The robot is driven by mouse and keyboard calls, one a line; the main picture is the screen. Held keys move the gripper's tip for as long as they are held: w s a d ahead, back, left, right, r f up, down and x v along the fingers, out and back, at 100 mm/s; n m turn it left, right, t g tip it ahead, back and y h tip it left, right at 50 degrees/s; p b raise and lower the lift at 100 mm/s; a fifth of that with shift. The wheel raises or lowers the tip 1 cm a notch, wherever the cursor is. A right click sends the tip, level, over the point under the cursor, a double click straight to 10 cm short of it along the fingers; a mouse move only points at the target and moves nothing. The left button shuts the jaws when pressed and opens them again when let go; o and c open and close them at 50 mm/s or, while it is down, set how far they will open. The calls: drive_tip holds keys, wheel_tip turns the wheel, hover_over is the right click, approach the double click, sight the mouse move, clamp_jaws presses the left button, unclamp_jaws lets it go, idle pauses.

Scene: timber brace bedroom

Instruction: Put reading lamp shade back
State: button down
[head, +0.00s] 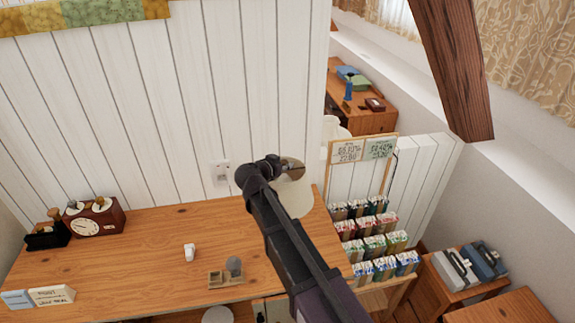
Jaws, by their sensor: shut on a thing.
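The cream reading lamp shade (294,200) shows in the head view at the right end of the wooden desk, partly behind my arm. My gripper (284,166) is at the shade's upper edge, by a brownish patch, and is shut on the shade. The fingertips are small and partly hidden by the wrist, so the exact grip is hard to see. The shade appears to be above the desk, in front of the white panelled wall. I cannot clearly make out the lamp's stand.
On the wooden desk (130,250) are a small white object (190,252), a low tray with a grey knob (230,275), a brown clock (92,218) and cards (50,295). A rack of several small boxes (375,240) stands to the right. A timber brace (452,65) slants at upper right.

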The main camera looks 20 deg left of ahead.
drive_tip(key=shift+f+b, duration=0.35)
drive_tip(key=shift+f, duration=0.2)
drive_tip(key=shift+c, duration=1.6)
unclamp_jaws()
drive_tip(key=shift+s, duration=0.2)
